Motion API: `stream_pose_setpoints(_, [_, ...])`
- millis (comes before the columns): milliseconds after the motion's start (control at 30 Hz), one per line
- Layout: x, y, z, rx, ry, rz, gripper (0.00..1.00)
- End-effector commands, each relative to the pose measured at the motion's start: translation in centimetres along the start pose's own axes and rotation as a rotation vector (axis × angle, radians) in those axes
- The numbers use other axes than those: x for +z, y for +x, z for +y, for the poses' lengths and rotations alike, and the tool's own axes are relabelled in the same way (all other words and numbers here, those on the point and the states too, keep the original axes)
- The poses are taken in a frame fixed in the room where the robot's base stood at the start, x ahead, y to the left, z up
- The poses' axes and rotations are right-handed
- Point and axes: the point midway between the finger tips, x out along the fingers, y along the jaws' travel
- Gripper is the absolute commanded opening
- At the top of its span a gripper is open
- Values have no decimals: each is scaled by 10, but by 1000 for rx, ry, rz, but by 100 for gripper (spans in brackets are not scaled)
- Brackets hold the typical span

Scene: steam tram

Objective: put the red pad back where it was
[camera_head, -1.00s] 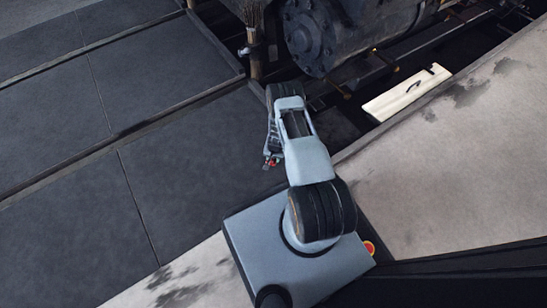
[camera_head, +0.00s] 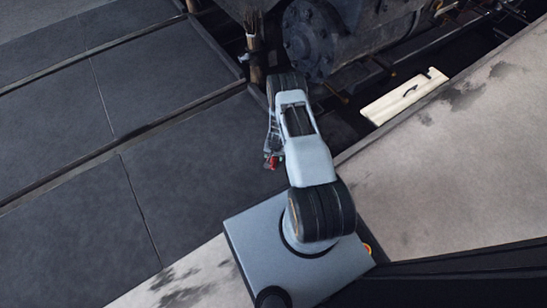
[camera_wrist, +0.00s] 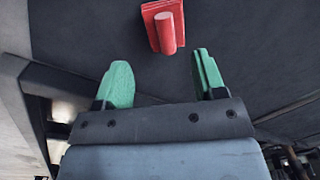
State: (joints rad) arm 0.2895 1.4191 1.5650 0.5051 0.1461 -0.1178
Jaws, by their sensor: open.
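The red pad (camera_wrist: 155,14) is at the top of the wrist view, a flat red plate with a rounded red grip on it, against a dark surface. In the head view a small red patch (camera_head: 271,162), which looks like the pad, shows at the left edge of my arm. My arm hides the gripper there.
Dark floor panels (camera_head: 190,140) with raised strips between them lie open on the left. Dark machinery with a round drum (camera_head: 310,38) stands beyond my arm. A cream board with a dark handle (camera_head: 404,97) lies at the right, beside a pale stained surface (camera_head: 450,165).

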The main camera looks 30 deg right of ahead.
Motion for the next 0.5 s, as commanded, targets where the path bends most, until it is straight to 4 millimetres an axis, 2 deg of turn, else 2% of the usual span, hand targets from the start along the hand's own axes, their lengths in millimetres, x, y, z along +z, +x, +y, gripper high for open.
stream_pose_setpoints(33, [-1,-15,0,0,1,1,64])
stream_pose_setpoints(100, [0,-26,0,0,0,1,64])
stream_pose_setpoints(400, [-1,-58,-2,-2,-4,2,64])
stream_pose_setpoints(500, [-8,-82,-12,-14,-26,9,64])
